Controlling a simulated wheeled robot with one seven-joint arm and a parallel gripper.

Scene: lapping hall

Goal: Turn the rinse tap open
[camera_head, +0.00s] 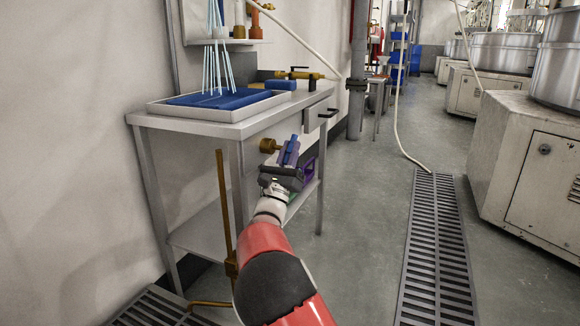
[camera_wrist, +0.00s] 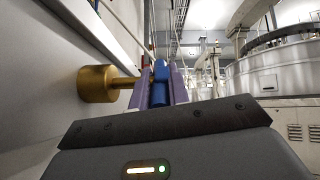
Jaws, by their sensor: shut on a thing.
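The rinse tap shows as a round brass body (camera_head: 268,145) at the front of the steel table, below its top. In the wrist view the brass body (camera_wrist: 97,84) stands at the left, with a short stem running right to a blue handle (camera_wrist: 161,72). My gripper (camera_head: 289,152) has its purple fingers on both sides of this blue handle and is shut on it. The fingers also show in the wrist view (camera_wrist: 160,90). The fingers cover part of the handle, and its exact turn is hard to tell.
The steel table (camera_head: 250,122) carries a white tray (camera_head: 217,112) with a blue insert and pale rods. A brass fitting (camera_head: 302,75) lies at the back. Machine cabinets (camera_head: 540,150) stand right; the grated floor drain (camera_head: 436,250) lies between.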

